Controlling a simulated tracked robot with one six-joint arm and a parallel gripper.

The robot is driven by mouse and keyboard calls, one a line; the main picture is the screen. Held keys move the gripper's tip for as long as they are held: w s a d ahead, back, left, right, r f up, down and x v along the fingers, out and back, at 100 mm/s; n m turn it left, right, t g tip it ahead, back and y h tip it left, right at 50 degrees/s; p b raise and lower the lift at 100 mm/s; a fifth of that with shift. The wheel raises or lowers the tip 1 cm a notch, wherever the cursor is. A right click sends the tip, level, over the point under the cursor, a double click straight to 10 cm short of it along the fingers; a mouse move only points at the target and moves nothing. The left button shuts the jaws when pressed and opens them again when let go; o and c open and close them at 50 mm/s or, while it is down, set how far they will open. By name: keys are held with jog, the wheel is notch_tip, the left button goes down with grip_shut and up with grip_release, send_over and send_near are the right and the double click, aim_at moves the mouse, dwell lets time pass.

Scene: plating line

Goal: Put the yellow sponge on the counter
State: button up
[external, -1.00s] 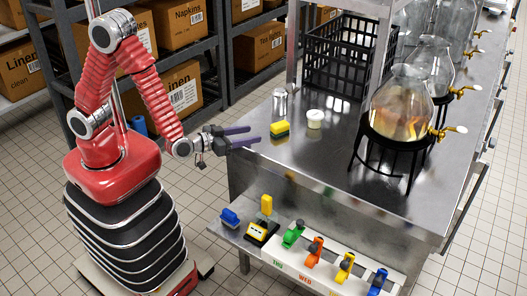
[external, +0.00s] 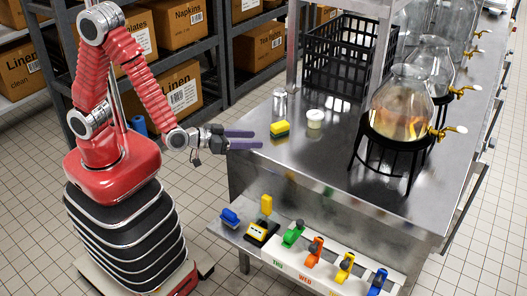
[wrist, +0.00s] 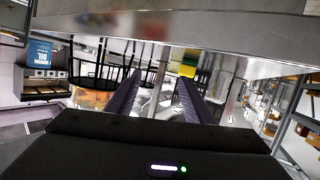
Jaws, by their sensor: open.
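The yellow sponge (external: 280,129), with a dark green side, lies on the steel counter (external: 300,160) near its left edge. In the wrist view, the yellow and green sponge (wrist: 188,70) shows past the fingertips, close to the right finger. My gripper (external: 257,139) is open and empty. Its purple fingers point right, at the counter's left edge, and stop a little short of the sponge. In the wrist view the two fingers (wrist: 160,82) are spread apart, with nothing held between them. The counter (wrist: 200,30) fills the top of that view, which looks upside down.
A white tub (external: 315,119) stands just right of the sponge, and a metal can (external: 280,102) behind it. A black crate (external: 348,60) and glass dispensers on black stands (external: 398,145) stand farther off. A lower ledge (external: 300,255) holds colored tools. The counter's front is clear.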

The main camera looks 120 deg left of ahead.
jog(key=w+d+r+m+t+h, duration=0.1)
jog(key=w+d+r+t+h, duration=0.15)
jog(key=d, duration=0.25)
jog(key=w+d+r+m+t+h, duration=0.1)
jog(key=w+d+r+m+h, duration=0.15)
jog(key=d, duration=0.25)
jog(key=s+d+r+m+g+h, duration=0.1)
jog(key=s+d+r+m+h, duration=0.25)
jog(key=d, duration=0.45)
jog(key=s+d+r+m+h, duration=0.2)
jog(key=s+d+r+h, duration=0.15)
jog(key=d, duration=0.35)
jog(key=s+d+m+g, duration=0.3)
jog(key=s+g, duration=0.2)
jog(key=s, duration=1.5)
jog(key=shift+d, duration=0.2)
